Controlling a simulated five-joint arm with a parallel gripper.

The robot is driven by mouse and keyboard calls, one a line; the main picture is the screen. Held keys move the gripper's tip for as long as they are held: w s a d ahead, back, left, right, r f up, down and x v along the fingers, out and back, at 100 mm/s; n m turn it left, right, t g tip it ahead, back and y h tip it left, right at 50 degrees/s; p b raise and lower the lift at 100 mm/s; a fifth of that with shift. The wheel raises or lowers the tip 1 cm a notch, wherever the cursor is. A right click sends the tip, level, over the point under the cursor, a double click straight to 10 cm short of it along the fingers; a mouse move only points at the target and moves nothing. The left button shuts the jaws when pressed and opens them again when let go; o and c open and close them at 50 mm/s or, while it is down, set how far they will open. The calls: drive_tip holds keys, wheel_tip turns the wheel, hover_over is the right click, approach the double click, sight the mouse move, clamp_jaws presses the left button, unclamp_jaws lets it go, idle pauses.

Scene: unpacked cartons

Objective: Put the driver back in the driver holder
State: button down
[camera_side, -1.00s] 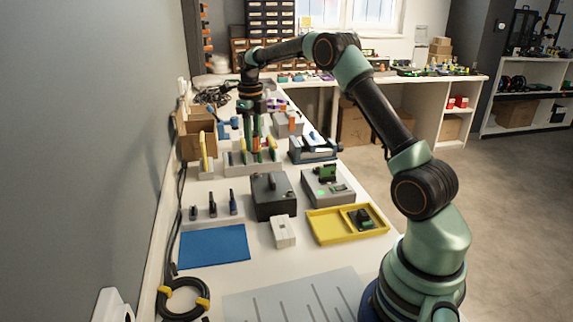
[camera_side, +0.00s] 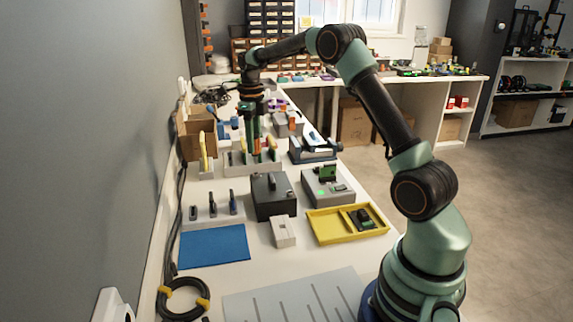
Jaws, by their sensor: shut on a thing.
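The driver holder (camera_side: 236,169) is a pale block in the middle of the bench, with several upright coloured pieces in it, yellow, green and red among them. My gripper (camera_side: 253,142) points straight down over the holder, with its fingers close together. It is shut on the driver (camera_side: 257,144), of which a narrow orange-red part shows between the fingers. The driver's lower end is hidden among the pieces in the holder. I cannot tell whether it is inside a slot or just above one.
A cardboard box (camera_side: 190,143) and a pale stand with a yellow piece (camera_side: 203,146) are left of the holder. A blue-and-grey device (camera_side: 315,152) is to its right. A dark box (camera_side: 270,200) and yellow tray (camera_side: 318,230) are nearer. The blue mat (camera_side: 213,247) is bare.

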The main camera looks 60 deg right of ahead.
drive_tip(key=s+a+f+n, duration=0.3)
drive_tip(key=s+a+n, duration=0.2)
drive_tip(key=s+n, duration=0.2)
drive_tip(key=s+a+f+n, duration=0.4)
drive_tip(key=s+a+n, duration=0.1)
drive_tip(key=s+n, duration=0.3)
drive_tip(key=shift+s+n, duration=0.2)
drive_tip(key=shift+n, duration=0.3)
drive_tip(key=shift+a+f, duration=0.1)
drive_tip(key=shift+f, duration=0.1)
drive_tip(key=shift+f, duration=0.35)
drive_tip(key=shift+f, duration=0.7)
drive_tip(key=shift+f, duration=0.35)
drive_tip(key=shift+f, duration=0.4)
